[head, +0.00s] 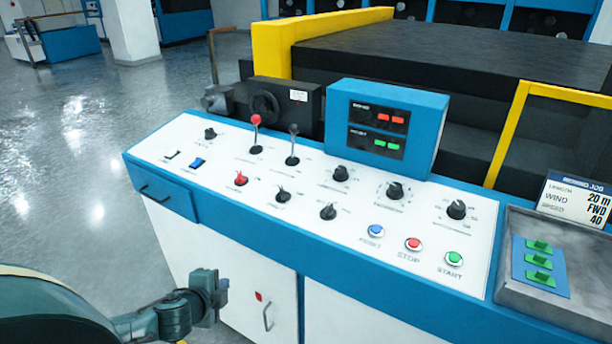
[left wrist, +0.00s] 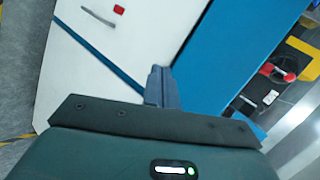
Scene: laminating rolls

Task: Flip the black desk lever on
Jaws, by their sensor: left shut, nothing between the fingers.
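The black desk lever (head: 293,145) stands on the white top of the control desk (head: 310,192), with a dark knob on a thin metal stem that looks nearly upright. A similar lever with a red knob (head: 256,134) stands just left of it. My left gripper (head: 222,290) is low in front of the desk, near the white cabinet front, below the desk top and well apart from the black lever. In the left wrist view its fingers (left wrist: 158,84) are shut and empty. I cannot make out the black lever in that view. My right gripper is not in view.
A blue display box (head: 380,128) stands right of the levers. Rotary knobs and push buttons fill the desk top. A metal tray (head: 510,265) with green switches is at the right. The cabinet handle (left wrist: 98,19) is near my left gripper. Open floor lies left.

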